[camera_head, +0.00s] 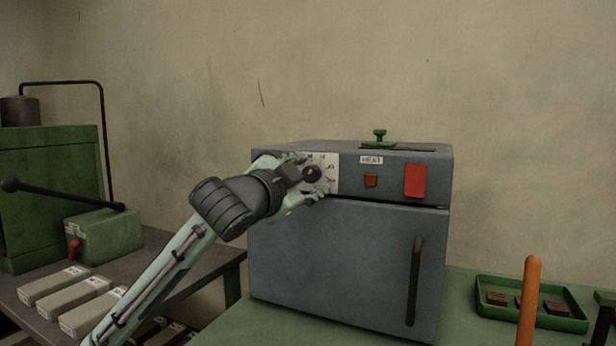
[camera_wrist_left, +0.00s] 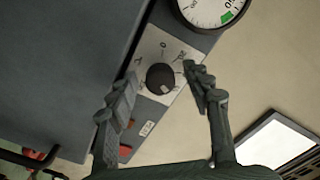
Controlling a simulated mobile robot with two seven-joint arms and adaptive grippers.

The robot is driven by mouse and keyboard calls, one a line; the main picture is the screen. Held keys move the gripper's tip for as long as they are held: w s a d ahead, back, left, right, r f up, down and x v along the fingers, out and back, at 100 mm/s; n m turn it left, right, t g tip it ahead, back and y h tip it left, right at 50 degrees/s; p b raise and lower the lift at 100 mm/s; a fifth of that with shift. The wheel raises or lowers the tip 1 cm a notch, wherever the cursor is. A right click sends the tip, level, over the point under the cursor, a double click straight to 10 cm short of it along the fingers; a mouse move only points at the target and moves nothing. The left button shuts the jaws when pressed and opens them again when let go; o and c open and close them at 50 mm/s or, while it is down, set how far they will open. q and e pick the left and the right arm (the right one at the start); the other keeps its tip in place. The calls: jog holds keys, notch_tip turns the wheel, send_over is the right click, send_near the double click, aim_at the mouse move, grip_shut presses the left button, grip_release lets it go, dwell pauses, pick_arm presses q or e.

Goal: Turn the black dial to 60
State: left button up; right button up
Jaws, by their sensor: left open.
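The black dial (camera_head: 312,173) sits on a white scale plate (camera_head: 331,166) at the upper left of the grey oven's (camera_head: 330,255) front. It also shows in the left wrist view (camera_wrist_left: 160,76), with a small pale-reddish mark toward its lower right edge. The scale figures are too small to read surely. My left gripper (camera_head: 305,176) is open in front of the dial and partly covers the plate. In the left wrist view its fingers (camera_wrist_left: 160,80) stand on either side of the dial with gaps; I cannot tell their depth. My right gripper is out of view.
A round gauge (camera_wrist_left: 212,6) with a green zone is beside the plate. A green tray (camera_head: 486,312) and orange upright handle (camera_head: 530,300) stand at right.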

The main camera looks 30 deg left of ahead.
pick_arm(q)
jog(key=s, duration=0.7)
jog(key=shift+s+d, duration=0.2)
jog(key=shift+s, duration=0.05)
dwell(0.3)
